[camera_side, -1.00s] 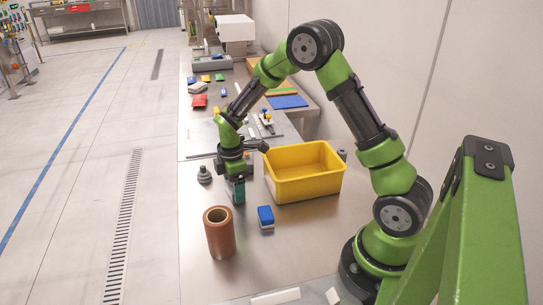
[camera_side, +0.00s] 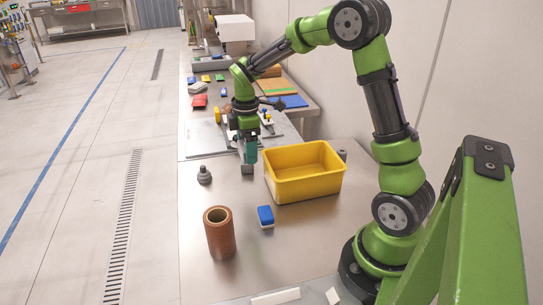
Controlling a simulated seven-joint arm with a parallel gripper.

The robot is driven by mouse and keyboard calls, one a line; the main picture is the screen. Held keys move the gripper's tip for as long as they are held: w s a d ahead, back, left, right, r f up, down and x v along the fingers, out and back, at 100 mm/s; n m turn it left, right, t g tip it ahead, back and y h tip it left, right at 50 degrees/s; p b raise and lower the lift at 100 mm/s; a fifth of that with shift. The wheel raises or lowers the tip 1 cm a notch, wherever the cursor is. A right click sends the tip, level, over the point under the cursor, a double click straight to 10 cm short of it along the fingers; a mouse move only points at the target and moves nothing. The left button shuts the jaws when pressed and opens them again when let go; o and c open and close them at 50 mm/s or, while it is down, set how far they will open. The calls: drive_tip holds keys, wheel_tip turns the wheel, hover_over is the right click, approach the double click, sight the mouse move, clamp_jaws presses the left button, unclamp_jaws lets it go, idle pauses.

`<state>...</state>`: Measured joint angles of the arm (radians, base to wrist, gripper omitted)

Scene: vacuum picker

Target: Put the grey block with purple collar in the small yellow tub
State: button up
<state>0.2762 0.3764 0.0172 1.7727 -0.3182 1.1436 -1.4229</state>
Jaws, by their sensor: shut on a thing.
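The small yellow tub (camera_side: 308,187) stands open on the steel table, right of the middle. My gripper (camera_side: 248,157) is left of the tub and a little behind its near wall, pointing down and shut on a grey block (camera_side: 247,169). The block shows just below the fingertips, apart from the tub. The purple collar cannot be made out; the fingers hide the block's upper part. The tub's inside floor is only partly visible.
A copper-brown tube (camera_side: 219,233) stands at the front. A blue and white block (camera_side: 265,216) lies in front of the tub. A small dark grey knobbed part (camera_side: 204,175) stands left of my gripper.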

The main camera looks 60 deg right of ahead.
sight(302, 173)
drive_tip(key=s+d+m, duration=0.2)
drive_tip(key=s+d, duration=0.8)
drive_tip(key=s, duration=0.2)
drive_tip(key=shift+n, duration=0.6)
drive_tip(key=f, duration=0.6)
drive_tip(key=shift+s+a+f, duration=0.15)
drive_tip(key=shift+s+a, duration=0.1)
drive_tip(key=shift+a, duration=0.1)
drive_tip(key=shift+f, duration=2.05)
drive_tip(key=shift+f, duration=0.2)
drive_tip(key=o, duration=1)
drive_tip(key=shift+r, duration=0.1)
